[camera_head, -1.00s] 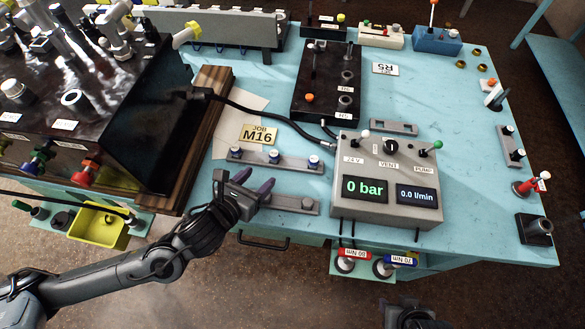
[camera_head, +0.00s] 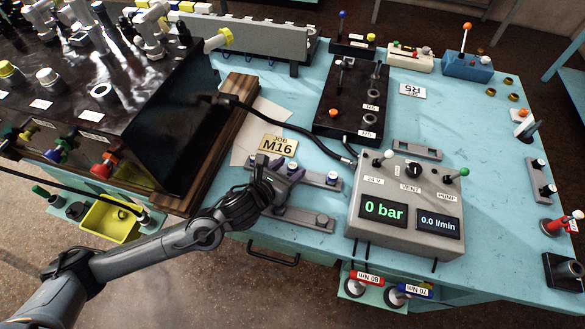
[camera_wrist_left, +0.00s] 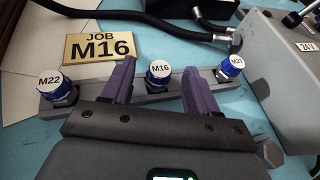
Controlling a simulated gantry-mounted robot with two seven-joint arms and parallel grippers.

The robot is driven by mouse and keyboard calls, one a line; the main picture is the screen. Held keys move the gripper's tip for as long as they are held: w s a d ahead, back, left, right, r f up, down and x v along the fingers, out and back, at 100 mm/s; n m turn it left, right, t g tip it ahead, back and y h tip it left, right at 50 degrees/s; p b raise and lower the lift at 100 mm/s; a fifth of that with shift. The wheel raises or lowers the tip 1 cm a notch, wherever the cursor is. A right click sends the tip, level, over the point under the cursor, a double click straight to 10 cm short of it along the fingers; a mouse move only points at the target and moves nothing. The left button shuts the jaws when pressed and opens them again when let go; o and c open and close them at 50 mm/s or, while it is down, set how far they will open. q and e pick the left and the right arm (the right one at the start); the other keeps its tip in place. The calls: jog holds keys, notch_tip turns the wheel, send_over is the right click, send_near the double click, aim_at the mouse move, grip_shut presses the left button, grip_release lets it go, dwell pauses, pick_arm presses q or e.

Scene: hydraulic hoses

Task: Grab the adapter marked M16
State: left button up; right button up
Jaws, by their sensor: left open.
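The adapter marked M16 (camera_wrist_left: 158,73) has a blue body and a white cap. It stands upright in the middle of a grey rail (camera_wrist_left: 107,93) in the left wrist view. The adapters marked M22 (camera_wrist_left: 54,87) and M27 (camera_wrist_left: 231,67) stand at the left and right ends of the rail. My left gripper (camera_wrist_left: 159,78) is open and empty, its two purple fingers on either side of M16 in the picture. I cannot tell whether they touch it. In the head view my left gripper (camera_head: 284,168) is over the rail and largely hides M16.
The yellow JOB M16 plate (camera_head: 278,145) lies behind the rail. The grey control box (camera_head: 408,205), reading 0 bar, stands to its right. A black hose (camera_head: 285,124) runs behind. A second grey bar (camera_head: 300,217) lies in front.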

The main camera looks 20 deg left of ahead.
pick_arm(q)
jog(key=shift+x, duration=1.3)
grip_shut()
